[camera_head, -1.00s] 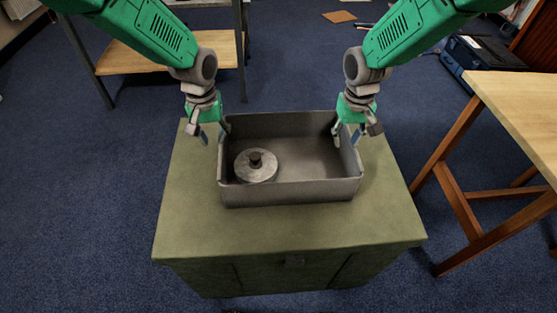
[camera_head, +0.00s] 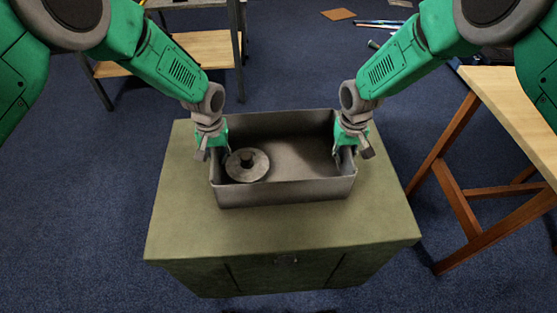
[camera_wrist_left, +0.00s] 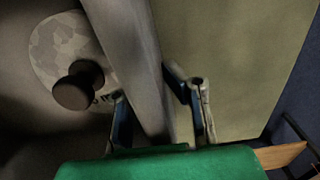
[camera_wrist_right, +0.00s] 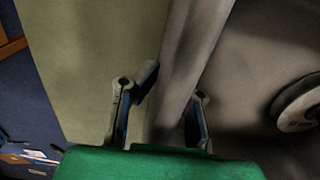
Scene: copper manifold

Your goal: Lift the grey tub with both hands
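The grey tub (camera_head: 285,193) sits upright on the green cabinet, open at the top. Inside it, at the left, lies a round grey disc with a dark knob (camera_head: 247,165). My left gripper (camera_head: 214,150) straddles the tub's left wall; in the left wrist view the wall (camera_wrist_left: 135,55) runs between its two spread fingers. My right gripper (camera_head: 346,150) straddles the right wall; in the right wrist view that wall (camera_wrist_right: 187,55) passes between its spread fingers. Both grippers look open. The lowest parts of the fingers are partly hidden, so contact with the walls is unclear.
The green cabinet (camera_head: 285,232) has bare top around the tub, widest at the front. A wooden table (camera_head: 510,100) stands close at the right. A shelf with a wooden board (camera_head: 205,48) stands behind at the left. Blue carpet surrounds the cabinet.

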